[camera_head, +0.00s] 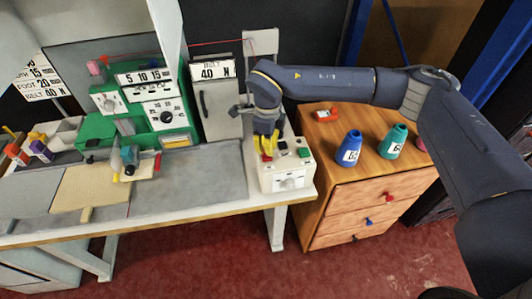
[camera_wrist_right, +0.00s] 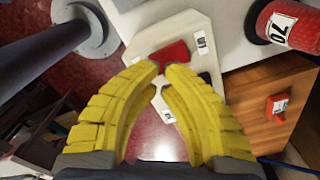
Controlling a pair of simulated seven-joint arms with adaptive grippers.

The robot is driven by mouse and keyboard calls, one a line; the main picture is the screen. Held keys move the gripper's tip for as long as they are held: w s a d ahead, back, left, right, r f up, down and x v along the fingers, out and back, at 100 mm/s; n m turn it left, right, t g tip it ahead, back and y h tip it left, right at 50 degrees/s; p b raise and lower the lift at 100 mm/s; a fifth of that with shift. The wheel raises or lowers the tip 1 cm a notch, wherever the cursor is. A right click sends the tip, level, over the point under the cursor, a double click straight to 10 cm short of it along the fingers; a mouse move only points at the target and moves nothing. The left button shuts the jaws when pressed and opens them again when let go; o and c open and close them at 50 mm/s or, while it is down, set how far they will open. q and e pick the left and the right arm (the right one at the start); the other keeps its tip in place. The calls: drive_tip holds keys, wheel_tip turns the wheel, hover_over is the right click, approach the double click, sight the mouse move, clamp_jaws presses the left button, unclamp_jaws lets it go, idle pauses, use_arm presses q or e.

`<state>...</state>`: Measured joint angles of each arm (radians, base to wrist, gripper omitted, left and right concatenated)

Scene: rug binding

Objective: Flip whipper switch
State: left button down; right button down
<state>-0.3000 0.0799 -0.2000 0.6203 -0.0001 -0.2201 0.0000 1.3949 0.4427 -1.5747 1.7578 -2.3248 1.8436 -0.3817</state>
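The white control box (camera_head: 268,181) stands at the right end of the workbench, with a dial on its front and a red part and a green part (camera_head: 304,152) on top. In the right wrist view its red switch (camera_wrist_right: 171,52) lies just beyond my fingertips, beside a small white label. My right gripper (camera_head: 267,147) has yellow fingers and points down over the top of the box. In the right wrist view its fingertips (camera_wrist_right: 163,70) nearly meet, with nothing between them. Whether they touch the switch I cannot tell. My left gripper is not in view.
A green machine (camera_head: 98,128) with dials stands at the back left of the bench. A blue cone (camera_head: 348,148) and a teal cone (camera_head: 393,141) stand on the wooden drawer cabinet (camera_head: 345,208) at right, near a small red item (camera_head: 327,115). The grey bench top (camera_head: 205,175) left of the box is clear.

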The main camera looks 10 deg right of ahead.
sight(267, 157)
drive_tip(key=shift+f, duration=1.9)
idle(1.2)
drive_tip(key=shift+r, duration=3.55)
